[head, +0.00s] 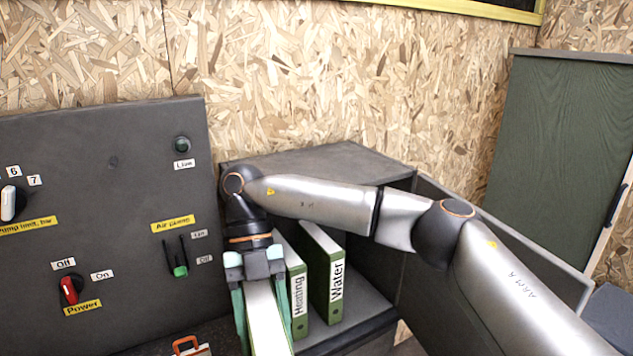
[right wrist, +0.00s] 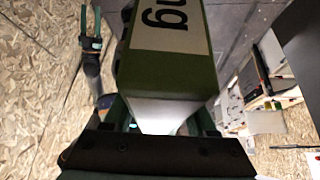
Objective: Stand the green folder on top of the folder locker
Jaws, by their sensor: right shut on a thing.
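My right gripper (head: 266,318) is shut on the green folder (head: 265,325), in front of the folder locker. Its pale page edge shows between the fingers in the head view. In the right wrist view the green folder (right wrist: 165,75) has a white label ending in "ng", the rest out of frame. The grey folder locker (head: 335,158) stands against the wall, open at the front, its flat top bare apart from my arm crossing before it.
Green folders labelled Heating (head: 298,300) and Water (head: 334,285) stand inside the locker, right beside my right gripper. A grey control panel (head: 110,200) with switches is at the left. The locker's open door (head: 500,235) is at the right, partly behind my arm.

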